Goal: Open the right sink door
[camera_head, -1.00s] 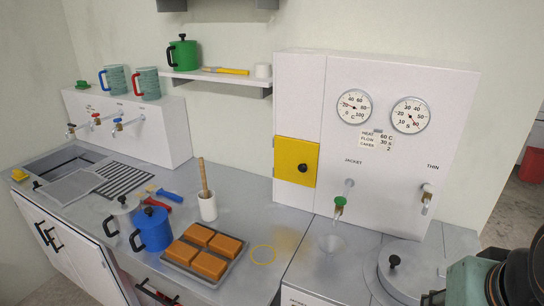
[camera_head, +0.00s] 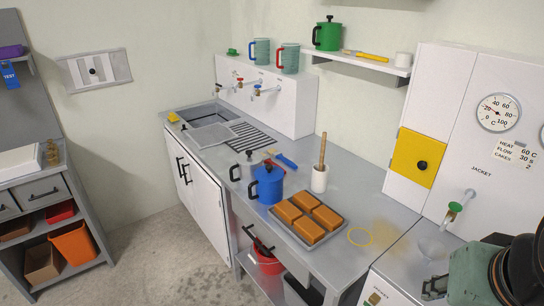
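The sink cabinet stands under the sink (camera_head: 205,115) at the left end of the counter. Its right door (camera_head: 208,205) is white and looks shut, with a black bar handle (camera_head: 187,174) at its left edge. The left door (camera_head: 175,158) also looks shut, its black handle (camera_head: 180,166) beside the other. My gripper (camera_head: 435,288) shows only as a small dark part at the lower right, far from the doors. My arm hides most of it, and its fingers cannot be made out.
Grey floor (camera_head: 165,260) before the sink doors is clear. A shelf unit (camera_head: 78,200) with orange and red bins stands at left. Right of the doors are an open bay with a red bucket (camera_head: 268,262) and a drawer handle (camera_head: 257,240). A blue pot (camera_head: 267,185) and a tray of orange blocks (camera_head: 335,236) stand on the counter.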

